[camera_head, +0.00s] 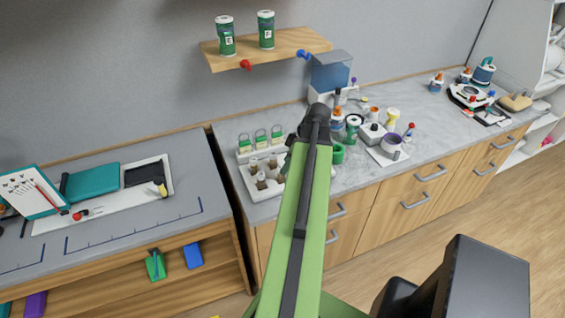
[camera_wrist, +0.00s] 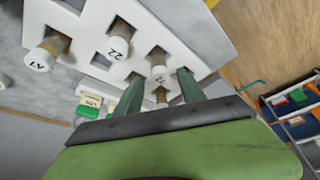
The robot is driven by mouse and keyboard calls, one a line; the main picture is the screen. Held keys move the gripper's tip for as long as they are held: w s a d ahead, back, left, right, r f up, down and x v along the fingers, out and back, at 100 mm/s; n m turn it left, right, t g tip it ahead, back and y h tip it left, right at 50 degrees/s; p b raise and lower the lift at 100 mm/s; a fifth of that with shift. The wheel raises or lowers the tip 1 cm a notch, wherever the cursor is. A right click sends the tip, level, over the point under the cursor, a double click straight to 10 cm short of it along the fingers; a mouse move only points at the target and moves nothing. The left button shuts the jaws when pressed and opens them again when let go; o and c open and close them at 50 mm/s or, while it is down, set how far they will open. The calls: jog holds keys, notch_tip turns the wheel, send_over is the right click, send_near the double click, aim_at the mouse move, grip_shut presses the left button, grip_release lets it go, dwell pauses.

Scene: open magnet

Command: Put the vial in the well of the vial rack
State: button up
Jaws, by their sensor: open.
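The white vial rack (camera_wrist: 190,30) has square wells and fills the top of the wrist view. In the head view the rack (camera_head: 246,179) is on the grey counter. Several white-capped vials stand in it, among them one marked A7 (camera_wrist: 40,60) and one marked 22 (camera_wrist: 118,46). My gripper (camera_wrist: 159,76) is open over the rack, its two green fingers apart. A white-capped vial (camera_wrist: 158,73) shows between the fingertips; contact cannot be told. Another vial (camera_wrist: 162,95) shows between the fingers, farther down the picture. In the head view my arm hides part of the rack.
Green-labelled containers (camera_head: 260,139) stand behind the rack. Bottles, a green cup (camera_head: 337,153) and small instruments crowd the counter to the right. A wooden shelf (camera_head: 285,43) with two jars hangs above. The left bench (camera_head: 200,170) holds a tray and a clipboard.

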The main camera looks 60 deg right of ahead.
jog(key=p+v, duration=0.4)
jog(key=v, duration=0.2)
jog(key=shift+s+r, duration=0.1)
jog(key=w+a+f+m+g, duration=0.1)
jog(key=w+a+g, duration=0.2)
jog(key=w+a, duration=1.8)
jog(key=w+a+m, duration=0.1)
jog(key=w+a, duration=0.1)
jog(key=a, duration=1.3)
jog(key=w+a+m+g+h, duration=0.1)
jog(key=w+a, duration=0.2)
jog(key=a, duration=1.2)
jog(key=shift+a+f+m, duration=0.15)
jog(key=shift+f+m, duration=0.15)
jog(key=shift+f, duration=0.1)
jog(key=shift+w, duration=0.1)
